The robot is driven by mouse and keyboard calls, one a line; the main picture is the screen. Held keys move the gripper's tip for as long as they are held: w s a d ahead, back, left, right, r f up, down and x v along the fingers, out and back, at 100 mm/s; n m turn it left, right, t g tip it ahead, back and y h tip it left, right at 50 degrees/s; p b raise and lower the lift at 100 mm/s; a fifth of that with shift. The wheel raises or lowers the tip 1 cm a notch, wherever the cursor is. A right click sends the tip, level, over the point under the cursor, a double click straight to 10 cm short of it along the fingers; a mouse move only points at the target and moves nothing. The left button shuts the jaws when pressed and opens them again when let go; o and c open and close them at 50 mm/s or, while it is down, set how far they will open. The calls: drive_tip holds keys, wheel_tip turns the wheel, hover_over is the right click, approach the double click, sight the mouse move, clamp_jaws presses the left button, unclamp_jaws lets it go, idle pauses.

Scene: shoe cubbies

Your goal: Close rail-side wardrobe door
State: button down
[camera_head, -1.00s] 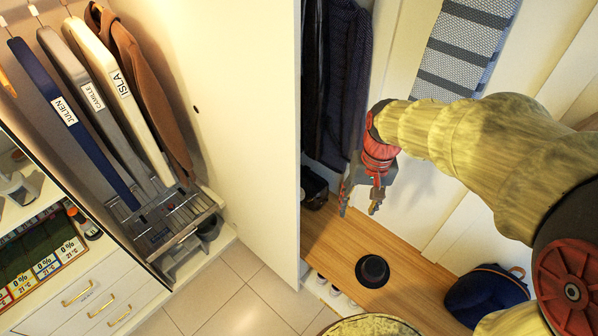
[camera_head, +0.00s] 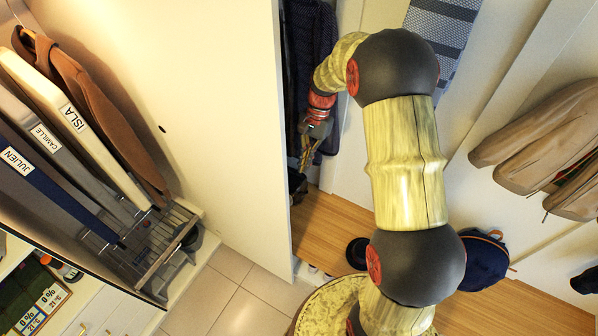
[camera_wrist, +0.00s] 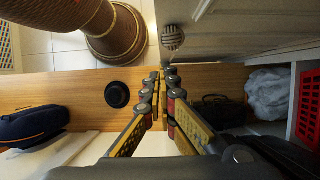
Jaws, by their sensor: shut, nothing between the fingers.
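The wardrobe door (camera_head: 215,110) is a tall cream panel standing open in the middle of the head view, with hanging garments and a wire rack on its left. My gripper (camera_head: 305,168) is on the right side of this door, close to its edge in the picture. In the wrist view my gripper (camera_wrist: 160,75) has its fingertips together and holds nothing. A pale panel (camera_wrist: 255,25) with a ribbed round knob (camera_wrist: 172,38) lies just beyond the fingertips there. I cannot tell whether the fingers touch it.
A wooden bench (camera_head: 335,225) runs below my gripper, with a dark hat (camera_head: 357,252) and navy bag (camera_head: 485,262) on it. Dark coats (camera_head: 312,45) hang behind my gripper; tan jackets (camera_head: 540,140) hang at right. Tiled floor (camera_head: 235,290) is clear left of the bench.

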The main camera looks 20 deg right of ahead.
drive_tip(key=s+a+f, duration=0.4)
drive_tip(key=a+f, duration=0.2)
drive_tip(key=f, duration=0.2)
drive_tip(key=shift+s+p, duration=0.15)
drive_tip(key=shift+p, duration=0.2)
